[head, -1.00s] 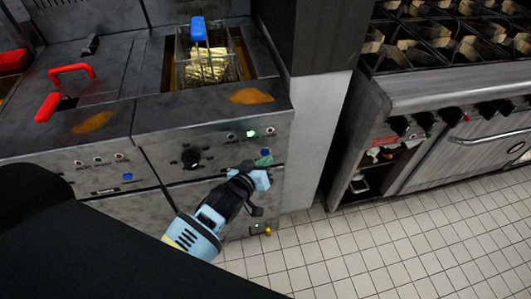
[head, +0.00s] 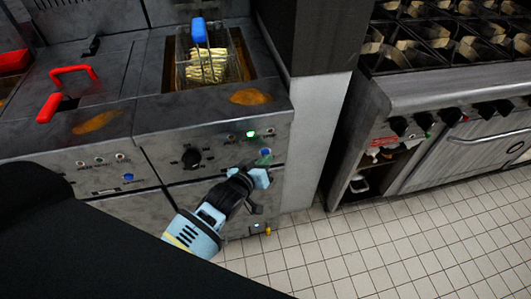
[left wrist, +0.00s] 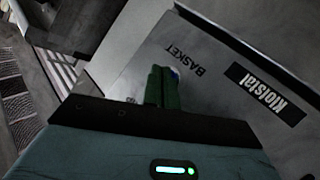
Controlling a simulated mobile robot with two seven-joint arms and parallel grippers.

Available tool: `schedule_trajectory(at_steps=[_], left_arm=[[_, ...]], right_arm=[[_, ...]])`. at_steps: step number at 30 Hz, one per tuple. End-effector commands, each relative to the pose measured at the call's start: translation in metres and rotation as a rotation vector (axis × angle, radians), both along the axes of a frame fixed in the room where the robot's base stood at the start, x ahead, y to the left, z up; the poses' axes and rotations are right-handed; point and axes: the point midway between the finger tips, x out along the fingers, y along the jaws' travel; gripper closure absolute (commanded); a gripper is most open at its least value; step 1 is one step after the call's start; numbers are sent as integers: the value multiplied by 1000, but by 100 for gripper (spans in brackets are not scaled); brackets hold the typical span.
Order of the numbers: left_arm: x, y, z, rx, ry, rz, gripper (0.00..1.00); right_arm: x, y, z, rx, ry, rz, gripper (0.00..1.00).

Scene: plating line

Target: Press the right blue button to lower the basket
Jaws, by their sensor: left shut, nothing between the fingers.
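The right blue button (head: 265,152) is on the fryer's front panel, below a lit green light (head: 251,134). My left gripper (head: 258,163) is shut and empty, its tips right at the button. In the left wrist view the green fingers (left wrist: 163,90) lie together, and only a sliver of the blue button (left wrist: 175,72) shows beside their tips, near the word BASKET. I cannot tell whether they touch it. The wire basket (head: 207,68), with pale fries and a blue handle (head: 199,30), is in the right fryer well. My right gripper is not in view.
Another blue button (head: 128,177) is on the panel further left. A red handle (head: 72,72) lies on the left fryer top. A white-grey side wall and a stove (head: 440,90) stand to the right. The tiled floor (head: 400,240) is clear.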

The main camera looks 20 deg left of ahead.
Motion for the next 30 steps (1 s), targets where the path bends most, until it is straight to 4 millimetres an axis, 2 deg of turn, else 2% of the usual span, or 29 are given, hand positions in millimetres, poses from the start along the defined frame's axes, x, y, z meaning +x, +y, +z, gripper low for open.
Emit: schedule_trajectory(at_steps=[14, 30], left_arm=[[-7, -5, 0, -1, 0, 0, 100], [-44, -30, 2, -2, -2, 1, 100]], right_arm=[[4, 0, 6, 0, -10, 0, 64], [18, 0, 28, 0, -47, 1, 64]])
